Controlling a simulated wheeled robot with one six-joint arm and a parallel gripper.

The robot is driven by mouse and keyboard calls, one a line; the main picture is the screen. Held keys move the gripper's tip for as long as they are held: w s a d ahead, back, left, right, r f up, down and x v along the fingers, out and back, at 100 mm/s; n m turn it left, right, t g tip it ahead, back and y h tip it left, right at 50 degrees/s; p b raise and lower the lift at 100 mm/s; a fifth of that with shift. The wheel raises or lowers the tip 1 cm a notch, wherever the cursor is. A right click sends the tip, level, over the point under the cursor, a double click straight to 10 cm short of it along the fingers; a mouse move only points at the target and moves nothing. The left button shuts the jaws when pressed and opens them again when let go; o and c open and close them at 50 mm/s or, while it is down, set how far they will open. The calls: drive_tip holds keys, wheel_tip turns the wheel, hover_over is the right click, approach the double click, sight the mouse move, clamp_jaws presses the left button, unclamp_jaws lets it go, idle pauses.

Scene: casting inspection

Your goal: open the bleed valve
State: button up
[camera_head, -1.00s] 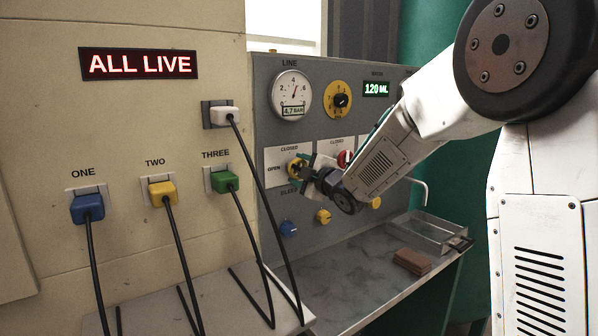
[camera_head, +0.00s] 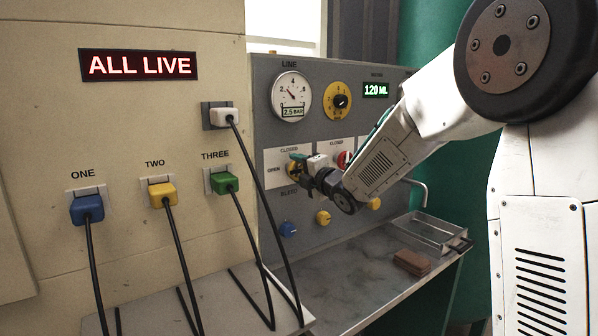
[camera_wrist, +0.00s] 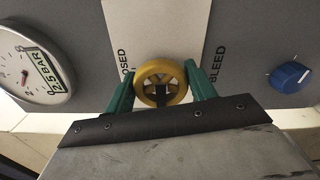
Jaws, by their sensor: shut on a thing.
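The bleed valve is a small yellow handwheel (camera_wrist: 160,83) on a white plate (camera_wrist: 158,28) with the word BLEED beside it. In the wrist view the two green fingers of my gripper (camera_wrist: 160,80) stand on either side of the wheel and are shut on its rim. In the head view my gripper (camera_head: 300,166) covers much of the yellow wheel (camera_head: 292,171), next to the OPEN and CLOSED lettering. The line gauge (camera_head: 291,96) reads 2.5 BAR; it also shows in the wrist view (camera_wrist: 32,66).
A red knob (camera_head: 343,160), partly hidden by my arm, sits right of the wheel. Blue (camera_head: 288,229) and yellow (camera_head: 323,217) knobs are below. A shelf (camera_head: 345,275) holds a brown block (camera_head: 412,262) and a metal tray (camera_head: 432,236). Cables hang at left.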

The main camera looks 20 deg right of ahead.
drive_tip(key=shift+f, duration=0.1)
idle(0.3)
drive_tip(key=o, duration=1)
drive_tip(key=v, duration=0.8)
